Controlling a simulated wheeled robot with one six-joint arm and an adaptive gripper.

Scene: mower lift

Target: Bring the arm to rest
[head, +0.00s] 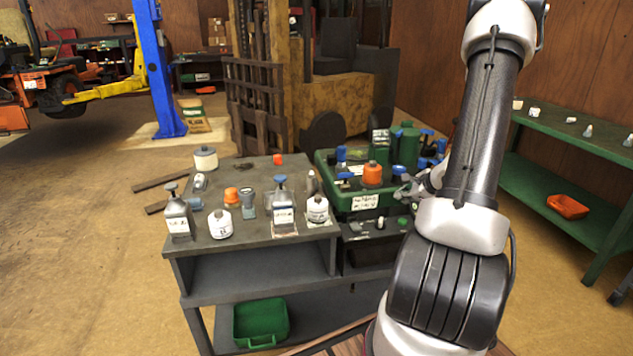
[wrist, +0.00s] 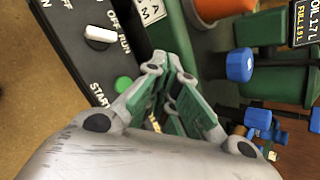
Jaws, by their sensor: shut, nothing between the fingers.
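My gripper (head: 405,188) is in front of the green machine (head: 345,203), beside its control panel. In the wrist view my gripper (wrist: 172,62) is shut and empty, its green-padded fingers together over the panel's edge. The panel (wrist: 75,62) is black, with a white knob (wrist: 98,36) between OFF and RUN marks and a green button (wrist: 124,84) by the word START. The fingertips are to the right of both; whether they touch anything cannot be told. My arm rises at the right of the head view and hides part of the machine.
A grey bench (head: 262,183) on the left holds several bottles and caps. A green tray (head: 262,322) is on its lower shelf. A forklift (head: 300,75) stands behind. A green shelf (head: 575,135) with an orange bin (head: 568,206) is at right.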

